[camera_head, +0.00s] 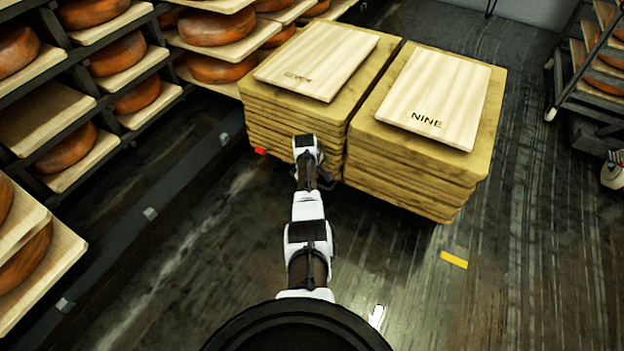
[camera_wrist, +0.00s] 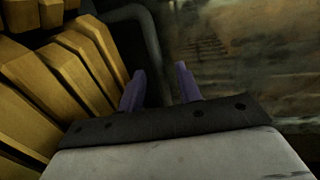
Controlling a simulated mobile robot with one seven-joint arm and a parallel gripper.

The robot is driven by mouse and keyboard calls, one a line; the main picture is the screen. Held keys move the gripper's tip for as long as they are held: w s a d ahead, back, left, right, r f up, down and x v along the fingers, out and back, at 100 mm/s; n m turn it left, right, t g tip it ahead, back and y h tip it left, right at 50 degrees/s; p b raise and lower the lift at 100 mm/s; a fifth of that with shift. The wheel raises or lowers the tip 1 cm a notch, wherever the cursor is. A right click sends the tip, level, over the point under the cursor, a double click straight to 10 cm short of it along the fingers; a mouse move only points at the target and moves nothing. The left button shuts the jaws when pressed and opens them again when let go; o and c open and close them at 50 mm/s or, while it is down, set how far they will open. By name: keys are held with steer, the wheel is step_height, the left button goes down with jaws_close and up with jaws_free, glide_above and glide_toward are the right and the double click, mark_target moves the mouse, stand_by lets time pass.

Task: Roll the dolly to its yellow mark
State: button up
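Two stacks of wooden boards stand side by side, and the dolly under them is mostly hidden. The left stack (camera_head: 290,115) has a pale board marked with a word I cannot read clearly. The right stack (camera_head: 420,165) has a pale board marked NINE. The yellow mark (camera_head: 454,259) is a short strip on the floor, in front of the right stack. My gripper (camera_wrist: 158,88) is low at the front of the left stack. Its two purple fingers are apart. A dark bent bar (camera_wrist: 151,40) runs down toward the gap between them; I cannot tell if it touches them.
Shelves with cheese wheels (camera_head: 120,55) line the left side and back. A metal rack (camera_head: 580,90) stands at the far right. A small red patch (camera_head: 260,151) shows at the left stack's front corner. The floor (camera_head: 540,230) at the right is open.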

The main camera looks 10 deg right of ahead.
step_height(320, 180, up, 14)
steer(key=s+a+p, duration=0.1)
steer(key=s+p, duration=0.1)
steer(key=p, duration=0.4)
steer(key=shift+a+f, duration=0.25)
steer(key=shift+a, duration=0.05)
